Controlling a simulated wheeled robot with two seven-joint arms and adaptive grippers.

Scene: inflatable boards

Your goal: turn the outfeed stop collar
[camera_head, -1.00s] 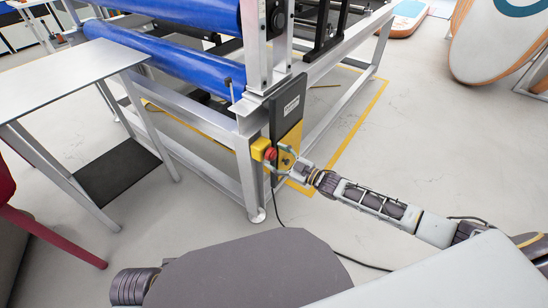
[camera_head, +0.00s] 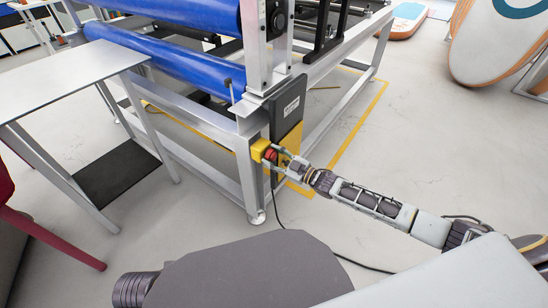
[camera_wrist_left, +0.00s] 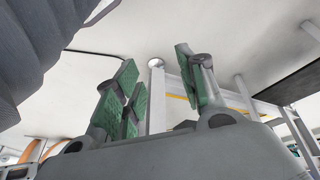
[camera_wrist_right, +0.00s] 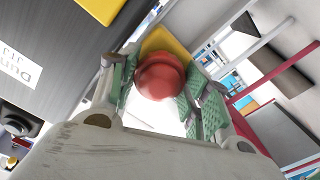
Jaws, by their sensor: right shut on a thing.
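The outfeed stop collar is a round red knob (camera_head: 270,155) on a yellow box (camera_head: 257,149), fixed to the front corner leg of the roller frame. In the right wrist view the red knob (camera_wrist_right: 160,76) sits between the green finger pads, with the yellow box (camera_wrist_right: 165,41) behind it. My right gripper (camera_head: 273,156) is shut on the knob, with a finger on either side; its own fingers partly hide the knob in the head view. My left gripper (camera_wrist_left: 158,92) shows only in its wrist view, open and empty, its pads apart.
A dark panel with a label (camera_head: 287,108) and yellow lower part stands right beside the knob. Blue rollers (camera_head: 165,65) lie above in the metal frame. A metal side table (camera_head: 70,75) stands at left. A black cable (camera_head: 345,257) runs over the floor. Floor at right is open.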

